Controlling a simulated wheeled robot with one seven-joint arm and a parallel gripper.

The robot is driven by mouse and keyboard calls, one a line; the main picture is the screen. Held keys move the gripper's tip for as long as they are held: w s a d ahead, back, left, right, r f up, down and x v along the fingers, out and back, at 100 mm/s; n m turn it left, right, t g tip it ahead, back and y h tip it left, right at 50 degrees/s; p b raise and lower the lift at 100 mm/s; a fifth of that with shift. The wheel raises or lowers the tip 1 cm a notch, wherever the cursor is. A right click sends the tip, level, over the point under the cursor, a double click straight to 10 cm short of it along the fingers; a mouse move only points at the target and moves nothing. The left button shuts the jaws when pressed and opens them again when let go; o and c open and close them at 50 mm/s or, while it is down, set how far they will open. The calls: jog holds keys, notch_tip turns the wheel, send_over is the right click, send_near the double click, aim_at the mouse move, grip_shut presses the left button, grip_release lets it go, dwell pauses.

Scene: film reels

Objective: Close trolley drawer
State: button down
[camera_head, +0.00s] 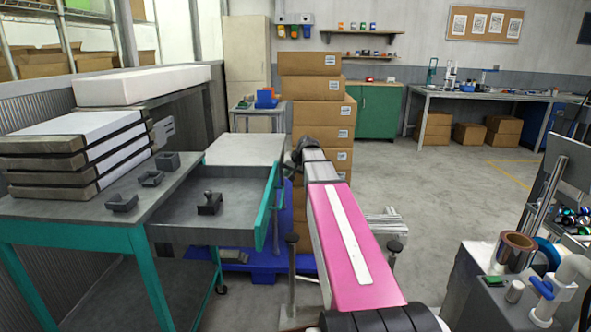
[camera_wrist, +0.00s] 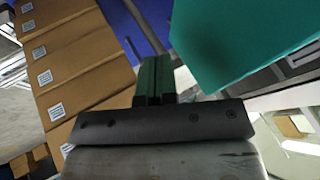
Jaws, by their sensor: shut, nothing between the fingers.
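The trolley (camera_head: 130,240) has a teal frame and a grey top, at the left of the head view. Its drawer (camera_head: 230,190) is pulled out towards the right, with a dark object (camera_head: 209,204) inside. The teal drawer front (camera_head: 264,210) faces right, and a teal panel, likely this front, is close in the wrist view (camera_wrist: 240,35). My gripper (camera_wrist: 155,72) is shut and empty, beside that panel with a small gap in the picture. I cannot tell whether they touch. In the head view my pink arm reaches forward to the right of the drawer, and the fingers are not clear.
Stacked cardboard boxes (camera_head: 318,120) stand beyond the drawer, near my arm's end. A blue pallet (camera_head: 262,265) lies below the drawer. Thick slabs (camera_head: 80,150) and small grey trays (camera_head: 122,203) sit on the trolley top. Open floor (camera_head: 450,210) lies to the right.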

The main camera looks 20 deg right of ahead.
jog(key=shift+w+a, duration=0.2)
jog(key=shift+a, duration=0.35)
jog(key=shift+w+a, duration=0.15)
jog(key=shift+a, duration=0.4)
send_near(212, 178)
jog(key=x, duration=0.4)
jog(key=shift+w+a+f, duration=0.15)
jog(key=shift+w+a, duration=0.1)
jog(key=shift+a, duration=0.05)
jog(key=shift+s+d, duration=0.1)
jog(key=shift+d, duration=0.05)
